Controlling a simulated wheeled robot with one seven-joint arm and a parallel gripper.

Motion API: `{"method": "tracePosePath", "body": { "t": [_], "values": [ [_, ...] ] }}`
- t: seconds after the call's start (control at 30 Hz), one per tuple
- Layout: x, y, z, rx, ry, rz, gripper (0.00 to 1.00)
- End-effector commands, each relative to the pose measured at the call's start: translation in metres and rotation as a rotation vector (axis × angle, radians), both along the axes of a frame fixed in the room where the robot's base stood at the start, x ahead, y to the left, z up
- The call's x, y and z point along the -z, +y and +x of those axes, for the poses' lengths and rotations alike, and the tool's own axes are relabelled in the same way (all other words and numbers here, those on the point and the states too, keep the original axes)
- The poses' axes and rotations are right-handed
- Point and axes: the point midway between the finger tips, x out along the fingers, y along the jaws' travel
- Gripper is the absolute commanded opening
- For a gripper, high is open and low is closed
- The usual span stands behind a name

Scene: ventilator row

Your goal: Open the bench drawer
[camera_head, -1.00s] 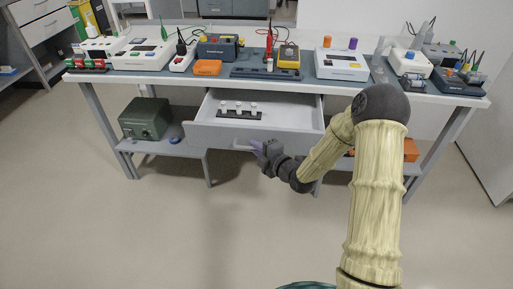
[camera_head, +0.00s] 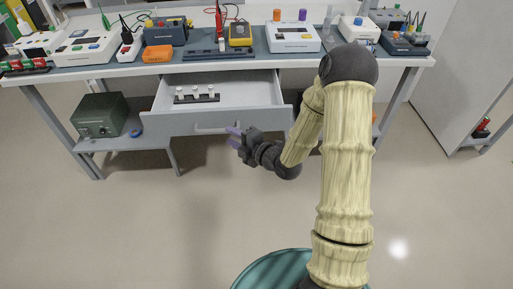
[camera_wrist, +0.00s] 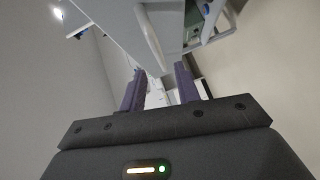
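The bench drawer (camera_head: 222,117) is pulled out from under the bench top, and its inside shows from above. A dark rack (camera_head: 196,98) with several white pieces lies in it. The drawer handle (camera_head: 212,129) is a pale bar on the front; the wrist view also shows the handle (camera_wrist: 149,38) beyond the fingers. My gripper (camera_head: 234,138) is just in front of the drawer face, at the right end of the handle. In the wrist view its two purple fingers (camera_wrist: 159,92) are apart with no handle between them.
The bench top (camera_head: 262,60) carries several instruments, including a yellow meter (camera_head: 239,34) and an orange box (camera_head: 158,54). A green case (camera_head: 100,115) and a blue ring (camera_head: 135,132) are on the lower shelf at left. The floor in front is clear.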

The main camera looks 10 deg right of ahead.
Motion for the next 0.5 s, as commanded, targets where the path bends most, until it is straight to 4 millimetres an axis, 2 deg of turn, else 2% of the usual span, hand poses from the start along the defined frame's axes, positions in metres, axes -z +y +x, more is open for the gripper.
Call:
{"method": "tracePosePath", "body": {
  "t": [0.3, 0.5],
  "values": [
    [-0.010, -0.040, -0.051, 0.003, 0.002, -0.001, 0.32],
    [-0.016, -0.058, -0.074, 0.002, 0.003, 0.001, 0.32]
  ]
}}
